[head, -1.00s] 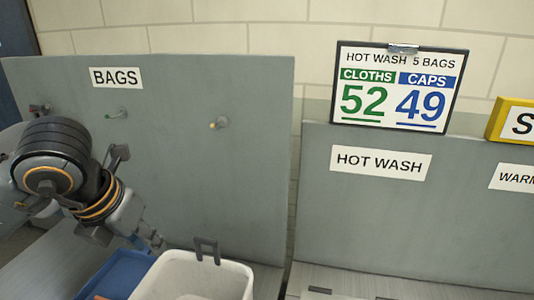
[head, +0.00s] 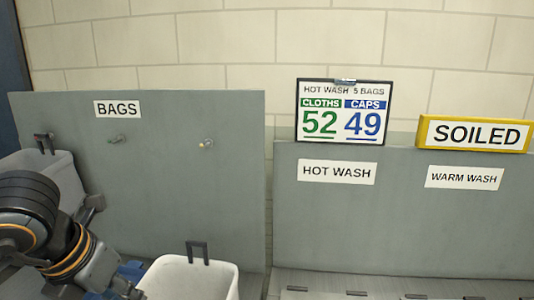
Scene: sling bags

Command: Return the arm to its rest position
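My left arm comes in at the lower left, and the end of its gripper (head: 105,272) is low, left of the front white bin. The fingers are small, dark and partly cut off, so I cannot tell whether they are open or shut. I see nothing clearly held. My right gripper is not in view.
A grey panel labelled BAGS (head: 117,109) has two bare pegs (head: 116,139) (head: 206,144). White bins with dark handles stand at left (head: 62,178) and front (head: 215,277). A count board (head: 341,111) and yellow SOILED sign (head: 474,134) top the right panel (head: 400,225).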

